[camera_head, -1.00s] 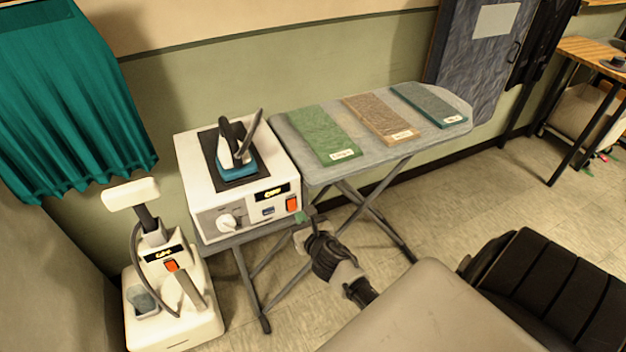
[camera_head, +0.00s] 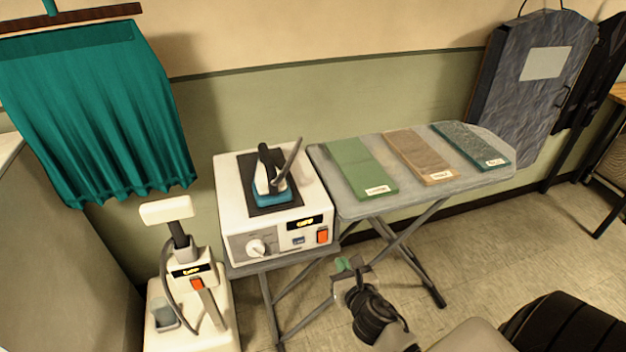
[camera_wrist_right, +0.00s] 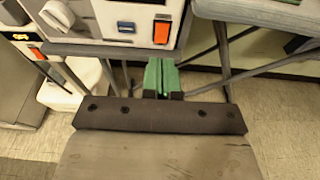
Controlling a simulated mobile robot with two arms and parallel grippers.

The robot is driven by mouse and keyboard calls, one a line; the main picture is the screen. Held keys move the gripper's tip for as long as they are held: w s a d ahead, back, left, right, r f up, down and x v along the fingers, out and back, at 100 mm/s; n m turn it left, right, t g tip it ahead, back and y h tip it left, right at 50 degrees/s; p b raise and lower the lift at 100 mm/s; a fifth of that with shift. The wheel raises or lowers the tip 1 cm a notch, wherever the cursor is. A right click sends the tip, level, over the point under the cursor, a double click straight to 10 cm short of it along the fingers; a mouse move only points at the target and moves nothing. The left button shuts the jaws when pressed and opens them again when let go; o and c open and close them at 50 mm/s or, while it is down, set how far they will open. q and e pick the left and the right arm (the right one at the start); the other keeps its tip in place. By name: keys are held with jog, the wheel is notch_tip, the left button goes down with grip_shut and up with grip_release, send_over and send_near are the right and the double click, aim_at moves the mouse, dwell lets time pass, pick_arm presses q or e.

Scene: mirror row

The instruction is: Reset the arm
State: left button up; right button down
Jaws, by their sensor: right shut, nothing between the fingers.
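My right gripper (camera_head: 345,264) is in front of the ironing station, low beside the front right corner of its white box. Its green fingertips are together with nothing between them; they also show in the right wrist view (camera_wrist_right: 162,76). The white station box (camera_head: 234,222) carries an iron (camera_head: 271,190) on a dark pad, and its front has a dial and an orange switch (camera_head: 322,236). In the right wrist view the orange switch (camera_wrist_right: 162,30) is beyond the fingertips, apart from them. My left gripper is not in view.
The ironing board (camera_head: 345,200) bears a green, a brown (camera_head: 420,155) and a teal cloth strip. A white steamer unit (camera_head: 190,270) stands at the left under a teal curtain (camera_head: 100,110).

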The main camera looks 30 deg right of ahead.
jog(key=s+a+f+m+g+y, duration=0.15)
jog(key=s+f+m, duration=0.25)
jog(key=f, duration=0.4)
jog(key=s+a+f+m+g, duration=0.1)
jog(key=s+f+m+g, duration=0.2)
jog(key=f+m, duration=0.35)
jog(key=s+a+f+m+g+y, duration=0.1)
jog(key=s+f+m+g, duration=0.2)
jog(key=f, duration=0.6)
jog(key=s+a+f+m+g, duration=0.1)
jog(key=s+f+m+g, duration=0.1)
jog(key=s+f+m, duration=0.3)
jog(key=s+a+f+m+g, duration=0.2)
jog(key=s+f+m, duration=0.3)
jog(key=s, duration=0.7)
jog(key=s+a+f+m+g, duration=0.2)
jog(key=s+f+m, duration=0.3)
jog(key=s+m, duration=0.2)
jog(key=shift+s+y, duration=0.45)
jog(key=shift+s, duration=0.6)
